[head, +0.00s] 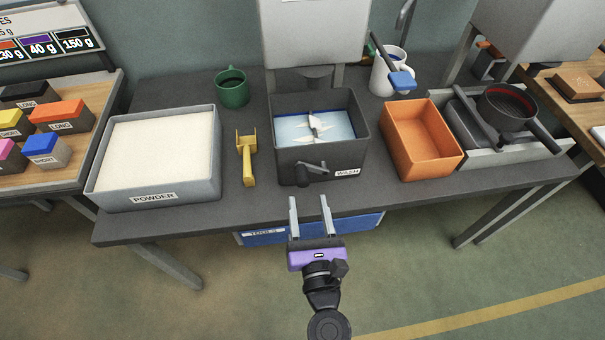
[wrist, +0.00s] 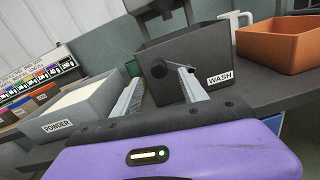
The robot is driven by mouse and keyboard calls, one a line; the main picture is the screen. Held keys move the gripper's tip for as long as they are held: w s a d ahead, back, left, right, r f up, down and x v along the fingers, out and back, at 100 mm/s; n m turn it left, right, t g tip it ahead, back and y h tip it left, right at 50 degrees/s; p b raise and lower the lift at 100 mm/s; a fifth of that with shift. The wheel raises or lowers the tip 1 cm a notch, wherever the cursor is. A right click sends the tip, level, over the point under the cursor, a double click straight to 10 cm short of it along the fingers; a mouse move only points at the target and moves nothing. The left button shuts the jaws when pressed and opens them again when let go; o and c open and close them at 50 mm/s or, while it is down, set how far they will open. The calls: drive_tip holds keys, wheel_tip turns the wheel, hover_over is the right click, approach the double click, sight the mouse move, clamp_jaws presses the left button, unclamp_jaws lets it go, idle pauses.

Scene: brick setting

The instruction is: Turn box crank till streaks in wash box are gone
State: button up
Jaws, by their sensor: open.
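The wash box (head: 340,165) is a dark open box labelled WASH at the middle of the table. It holds pale blue liquid (head: 290,127) with white streaks and a paddle (head: 315,124) in it. The crank (head: 312,171) is a dark handle on its front wall. In the wrist view the wash box (wrist: 205,45) stands ahead, with the crank (wrist: 160,68) partly behind a finger. My gripper (head: 309,201) is open and empty, in front of the table edge and short of the crank, not touching it. The liquid is hidden in the wrist view.
A grey POWDER bin (head: 153,197) and a yellow scoop (head: 247,160) lie left of the box. An orange bin (head: 420,140) stands close on its right, with a pan (head: 505,108) beyond. A green mug (head: 232,88) and a white jug (head: 385,75) stand behind.

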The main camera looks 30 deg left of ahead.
sight(304, 185)
drive_tip(key=shift+w+a+r, duration=0.1)
drive_tip(key=shift+w+a, duration=0.25)
drive_tip(key=shift+x, duration=3.45)
clamp_jaws()
